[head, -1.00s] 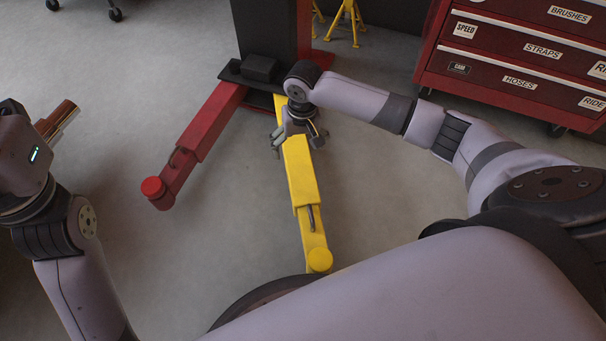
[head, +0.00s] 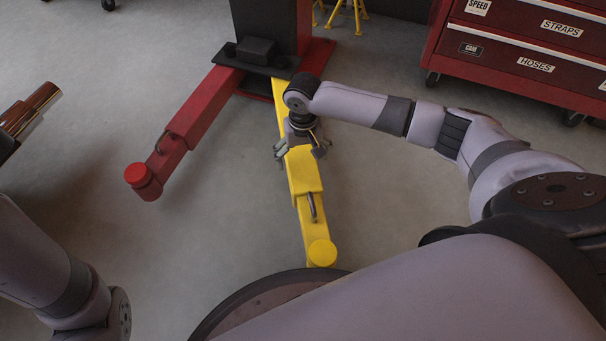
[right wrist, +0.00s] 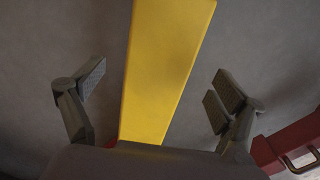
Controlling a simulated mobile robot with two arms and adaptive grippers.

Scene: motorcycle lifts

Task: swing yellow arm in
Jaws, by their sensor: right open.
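The yellow arm (head: 305,172) of the lift runs from the foot of the dark post toward me. It ends in a round yellow pad (head: 321,252) and has a small handle on its side. My right gripper (head: 299,150) is over the inner half of the yellow arm. In the right wrist view the yellow arm (right wrist: 163,70) passes between the two spread fingers (right wrist: 160,95), with a gap visible on each side. The right gripper is open. My left gripper is out of view; only part of my left arm shows at lower left.
A red lift arm (head: 190,125) with a red pad extends left of the yellow one from the dark post (head: 270,25). A red tool cabinet (head: 535,50) stands at upper right. Copper-coloured pipes (head: 32,108) show at far left. The floor between the lift arms is clear.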

